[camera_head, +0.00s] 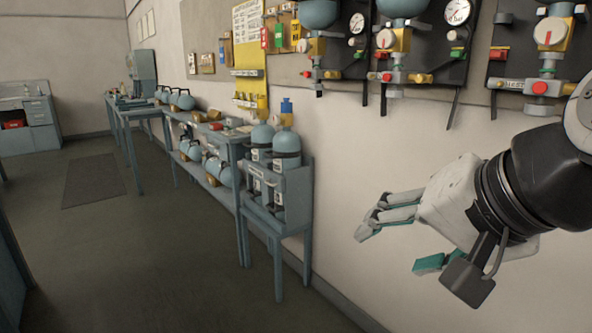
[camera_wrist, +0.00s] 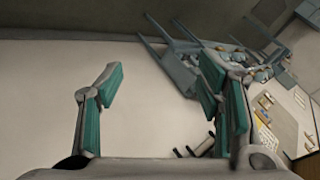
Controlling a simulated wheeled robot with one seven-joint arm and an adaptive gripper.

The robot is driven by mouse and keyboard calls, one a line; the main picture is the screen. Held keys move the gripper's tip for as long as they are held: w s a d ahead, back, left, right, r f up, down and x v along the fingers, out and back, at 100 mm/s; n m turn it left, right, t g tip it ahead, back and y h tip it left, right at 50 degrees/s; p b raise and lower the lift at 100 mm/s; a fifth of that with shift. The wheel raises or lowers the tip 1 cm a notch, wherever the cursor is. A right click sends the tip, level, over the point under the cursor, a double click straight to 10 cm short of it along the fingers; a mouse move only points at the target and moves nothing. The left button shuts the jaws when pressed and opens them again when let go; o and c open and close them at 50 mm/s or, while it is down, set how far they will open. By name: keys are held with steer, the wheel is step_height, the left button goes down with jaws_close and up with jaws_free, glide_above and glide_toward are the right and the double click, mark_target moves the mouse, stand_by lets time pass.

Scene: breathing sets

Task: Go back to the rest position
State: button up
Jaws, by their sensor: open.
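My gripper (camera_head: 397,237) is at the right of the head view, in front of the white wall and below the wall-mounted breathing sets. Its fingers point to the left. In the wrist view my gripper (camera_wrist: 160,92) has its teal-padded fingers spread wide apart. It is open, and nothing is between the fingers. It touches nothing that I can see.
Breathing sets with gauges and valves (camera_head: 395,40) hang on the wall above my gripper. A blue-grey stand with two cylinders (camera_head: 277,185) stands against the wall to the left. Workbenches (camera_head: 130,105) line the wall further back.

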steer(key=s+d+f+n+g+h, duration=0.25)
steer(key=s+f+g, duration=0.2)
steer(key=s, duration=0.45)
steer(key=s+d+f+n+g+h, duration=0.1)
steer(key=s+d+f+n+g, duration=0.3)
steer(key=s, duration=0.5)
step_height(320, 180, up, 22)
steer(key=t+p, duration=0.5)
steer(key=p, duration=1.7)
steer(key=shift+w+d+r+m+p, duration=0.15)
steer(key=shift+r+m+p, duration=0.05)
steer(key=shift+m+p, duration=0.2)
